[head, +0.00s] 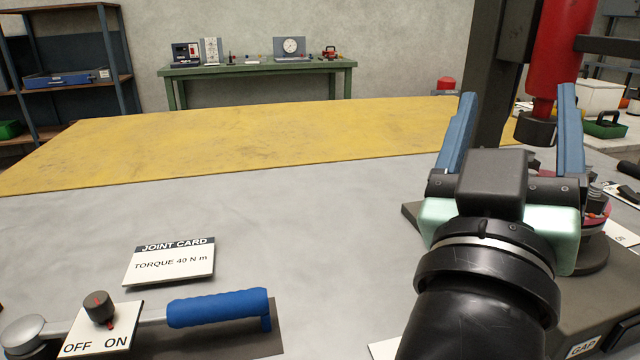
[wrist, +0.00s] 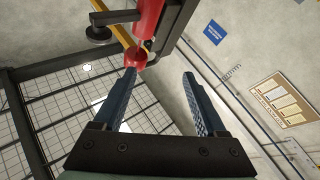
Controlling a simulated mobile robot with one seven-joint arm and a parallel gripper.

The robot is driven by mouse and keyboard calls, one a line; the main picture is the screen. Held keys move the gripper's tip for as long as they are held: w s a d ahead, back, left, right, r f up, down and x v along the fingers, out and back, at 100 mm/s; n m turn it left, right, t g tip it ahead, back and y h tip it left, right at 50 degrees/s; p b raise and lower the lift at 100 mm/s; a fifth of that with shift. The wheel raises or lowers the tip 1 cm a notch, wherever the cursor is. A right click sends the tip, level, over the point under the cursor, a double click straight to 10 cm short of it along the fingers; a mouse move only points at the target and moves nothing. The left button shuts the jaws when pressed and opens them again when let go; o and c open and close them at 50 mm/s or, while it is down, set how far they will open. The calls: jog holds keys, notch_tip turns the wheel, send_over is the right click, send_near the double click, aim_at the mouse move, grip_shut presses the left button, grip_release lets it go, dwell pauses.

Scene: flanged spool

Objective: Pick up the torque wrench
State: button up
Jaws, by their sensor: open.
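The torque wrench (head: 218,307) has a blue handle and a round grey metal head. It lies at the front left of the grey surface in the head view, on a dark mat, partly hidden behind the OFF/ON switch plate. My gripper (head: 515,100) is at the right in the head view, its two blue fingers pointing up and spread apart, with nothing between them. It is well to the right of the wrench and above the surface. The gripper also shows in the wrist view (wrist: 160,85), open and empty; the wrench is not in that view.
The OFF/ON plate (head: 103,330) with a dark knob stands in front of the wrench. A joint card (head: 170,262) reading "TORQUE 40 N m" stands behind it. The middle of the grey surface is clear.

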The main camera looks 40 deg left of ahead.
jog(key=w+a+f+n+g+y+p, duration=0.15)
jog(key=a+f+n+g+p, duration=0.25)
jog(key=a+n+g+p, duration=0.5)
jog(key=s+a+f+n+g+p, duration=0.5)
jog(key=a+p, duration=0.3)
jog(key=p, duration=0.6)
jog(key=s+d+f+n+g+h+p, duration=0.1)
jog(key=s+d+n+g+h+p, duration=0.25)
jog(key=s+p, duration=0.65)
jog(key=s+f+n+g+h+p, duration=0.2)
jog(key=s+n+h+p, duration=0.3)
jog(key=s+p, duration=0.55)
jog(key=shift+n+y, duration=0.55)
jog(key=shift+y, duration=0.15)
jog(key=x, duration=0.3)
jog(key=s+b+x, duration=0.1)
jog(key=x, duration=0.2)
jog(key=shift+s+f, duration=0.15)
jog(key=shift+f, duration=0.15)
jog(key=shift+s+x, duration=0.1)
jog(key=shift+x, duration=1.25)
jog(key=shift+s+x, duration=0.15)
jog(key=shift+x, duration=1.15)
jog(key=shift+f, duration=0.1)
